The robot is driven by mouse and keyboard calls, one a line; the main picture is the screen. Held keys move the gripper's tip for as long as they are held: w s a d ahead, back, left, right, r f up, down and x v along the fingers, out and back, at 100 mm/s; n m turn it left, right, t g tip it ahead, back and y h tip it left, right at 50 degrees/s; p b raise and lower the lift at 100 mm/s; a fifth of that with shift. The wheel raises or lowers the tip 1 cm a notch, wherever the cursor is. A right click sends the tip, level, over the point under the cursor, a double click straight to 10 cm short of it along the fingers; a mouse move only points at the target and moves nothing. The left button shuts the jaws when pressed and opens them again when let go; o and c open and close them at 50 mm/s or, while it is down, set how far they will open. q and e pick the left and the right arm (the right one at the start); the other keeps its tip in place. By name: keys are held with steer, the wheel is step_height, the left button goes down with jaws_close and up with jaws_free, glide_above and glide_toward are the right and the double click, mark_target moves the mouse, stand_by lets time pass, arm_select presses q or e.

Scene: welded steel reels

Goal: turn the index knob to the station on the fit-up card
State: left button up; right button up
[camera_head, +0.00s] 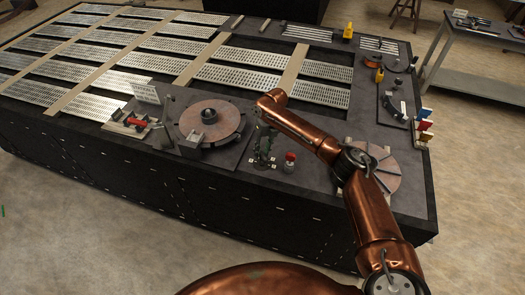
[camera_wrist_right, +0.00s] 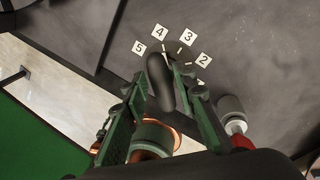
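In the right wrist view, the dark, elongated index knob (camera_wrist_right: 159,82) stands on a grey panel. Number plates fan around its far end: 5 (camera_wrist_right: 139,47), 4 (camera_wrist_right: 160,32), 3 (camera_wrist_right: 187,37) and 2 (camera_wrist_right: 204,58). The knob's far end lies nearest the 4, on the side toward the 5. My right gripper (camera_wrist_right: 160,85) has its green fingers on either side of the knob. The right-hand finger lies against it in the picture; contact on the other side is unclear. In the head view my right gripper (camera_head: 264,146) hides the knob. My left gripper is out of view.
A red-topped post (camera_head: 290,158) stands close to my right gripper. A round reel plate (camera_head: 225,122) with a dark block lies to the left, a segmented disc (camera_head: 374,178) to the right. A white card (camera_head: 146,92), unreadable here, stands beyond the red clamp (camera_head: 136,123).

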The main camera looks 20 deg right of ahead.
steer(key=shift+o, duration=0.8)
steer(key=shift+w+r, duration=0.1)
steer(key=shift+r, duration=0.15)
step_height(320, 180, up, 11)
steer(key=d, duration=0.2)
steer(key=shift+w+d+r, duration=0.2)
steer(key=shift+w, duration=0.05)
